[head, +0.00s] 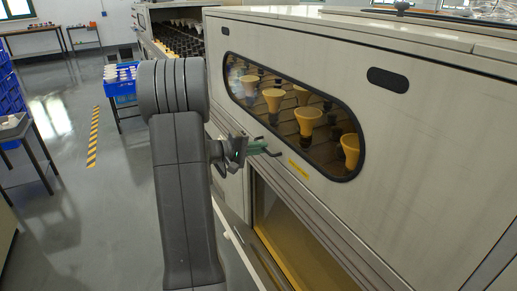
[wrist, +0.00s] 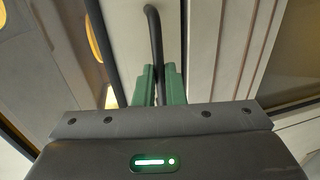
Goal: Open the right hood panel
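My gripper (head: 262,148) is at the panel's lower front edge, below the window. In the wrist view, the green fingers of my gripper (wrist: 159,78) stand close on both sides of a dark bent bar handle (wrist: 153,30) and appear shut on it. The handle's end (head: 276,153) also shows just past the fingers in the head view. The contact faces are partly hidden.
An amber lower window (head: 290,235) lies below the hood. A yellow-black floor stripe (head: 94,135) crosses the open grey floor at left. Blue crates (head: 120,88) and a dark table (head: 20,130) stand further left. Another machine section with dark sockets (head: 178,38) is open behind my arm.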

